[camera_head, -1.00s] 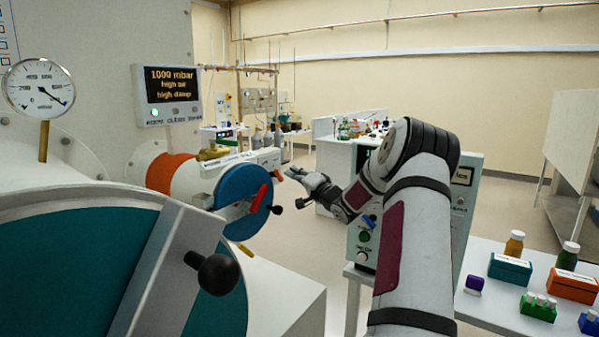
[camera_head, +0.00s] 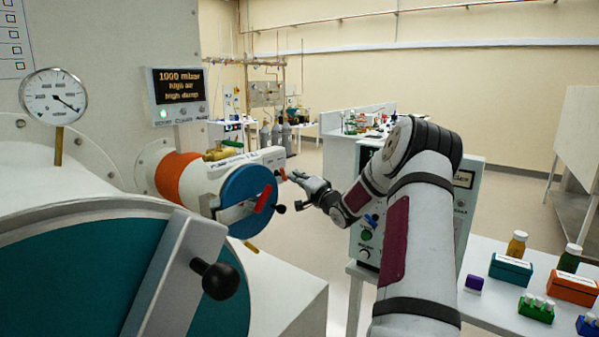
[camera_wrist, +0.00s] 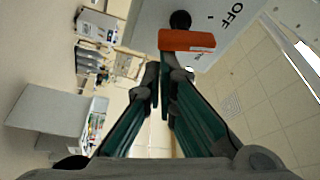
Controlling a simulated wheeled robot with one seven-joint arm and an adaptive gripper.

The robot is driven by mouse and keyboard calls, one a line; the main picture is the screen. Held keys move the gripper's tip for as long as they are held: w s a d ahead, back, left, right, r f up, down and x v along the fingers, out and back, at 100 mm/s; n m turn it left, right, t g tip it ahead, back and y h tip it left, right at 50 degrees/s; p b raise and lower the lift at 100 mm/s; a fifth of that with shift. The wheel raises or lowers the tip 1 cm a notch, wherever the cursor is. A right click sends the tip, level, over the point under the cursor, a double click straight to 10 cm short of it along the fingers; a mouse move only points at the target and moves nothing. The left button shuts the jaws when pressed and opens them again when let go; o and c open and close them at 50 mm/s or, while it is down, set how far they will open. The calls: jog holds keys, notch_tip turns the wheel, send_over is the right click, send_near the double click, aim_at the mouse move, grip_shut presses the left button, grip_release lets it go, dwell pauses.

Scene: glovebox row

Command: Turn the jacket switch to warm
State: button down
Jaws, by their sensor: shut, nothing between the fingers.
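A white box (camera_wrist: 213,28) marked OFF carries an orange-red lever (camera_wrist: 187,40) and a round black knob (camera_wrist: 180,20) in the wrist view. In the head view the lever seems to be the small red piece (camera_head: 282,174) at the box's right end. I cannot read a label naming it as the jacket switch, nor a warm mark. My gripper (camera_wrist: 160,84) is shut and empty, its fingertips just below the lever in the wrist picture. In the head view my gripper (camera_head: 297,178) is right beside the red piece. I cannot tell whether they touch.
A blue round door (camera_head: 237,184) with a red handle stands left of my gripper, and a large teal door (camera_head: 80,270) with a black knob is nearer. A cabinet (camera_head: 468,205) stands behind my arm. A table with bottles and boxes (camera_head: 510,268) is at right.

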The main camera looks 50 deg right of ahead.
jog(key=shift+w+a+f+m+g+p, duration=0.1)
jog(key=shift+a+m+g+p, duration=0.15)
jog(key=shift+m+p, duration=0.6)
jog(key=shift+s+a+f+m+g+p, duration=0.15)
jog(key=shift+m+p, duration=0.4)
jog(key=shift+p, duration=0.6)
jog(key=shift+w+a+f+m+g+p, duration=0.15)
jog(key=shift+m+g+p, duration=0.15)
jog(key=shift+m+p, duration=0.55)
jog(key=shift+w, duration=0.15)
